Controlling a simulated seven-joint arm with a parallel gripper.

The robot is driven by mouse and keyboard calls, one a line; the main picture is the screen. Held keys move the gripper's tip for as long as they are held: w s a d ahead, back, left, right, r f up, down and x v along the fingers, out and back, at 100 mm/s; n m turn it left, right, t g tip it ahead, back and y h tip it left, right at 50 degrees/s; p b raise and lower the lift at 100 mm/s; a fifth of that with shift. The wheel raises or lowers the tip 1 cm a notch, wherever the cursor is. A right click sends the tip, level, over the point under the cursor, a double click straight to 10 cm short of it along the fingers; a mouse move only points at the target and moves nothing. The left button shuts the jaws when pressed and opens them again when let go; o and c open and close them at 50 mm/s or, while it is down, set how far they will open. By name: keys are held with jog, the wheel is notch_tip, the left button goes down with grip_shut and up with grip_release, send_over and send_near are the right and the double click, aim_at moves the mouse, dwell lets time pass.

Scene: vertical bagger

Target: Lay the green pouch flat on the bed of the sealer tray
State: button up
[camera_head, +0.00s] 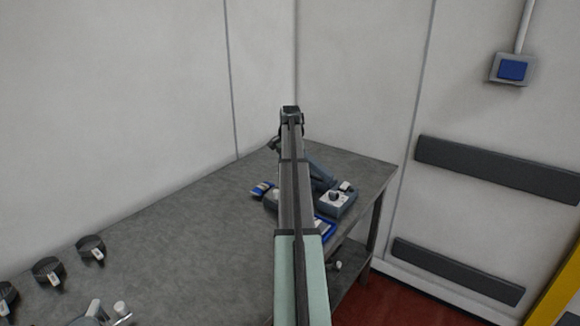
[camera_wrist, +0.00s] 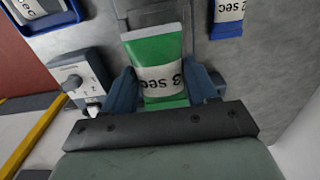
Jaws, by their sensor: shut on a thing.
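The green pouch (camera_wrist: 150,50), with a white label reading "3 sec", is between the two blue fingers of my gripper (camera_wrist: 162,82) in the wrist view. My gripper is shut on it. The grey sealer (camera_head: 337,201) with a dial stands near the table's far right corner, partly hidden by my arm. Its dial box shows left of the pouch in the wrist view (camera_wrist: 82,75), and a grey part of it lies behind the pouch's upper end. The gap between pouch and bed cannot be told. In the head view my arm hides the pouch.
A blue tray (camera_wrist: 74,17) holding a labelled pouch is beside the sealer, near the table edge. A blue labelled pouch (camera_wrist: 228,32) lies on the opposite side. Several dark round items (camera_head: 90,245) stand at the table's left. The middle tabletop (camera_head: 180,235) is clear.

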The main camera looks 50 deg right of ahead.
jog(key=shift+f, duration=2.6)
jog(key=shift+f, duration=0.45)
jog(key=o, duration=1.2)
jog(key=shift+o, duration=0.2)
jog(key=shift+o, duration=0.8)
jog(key=shift+r, duration=2.5)
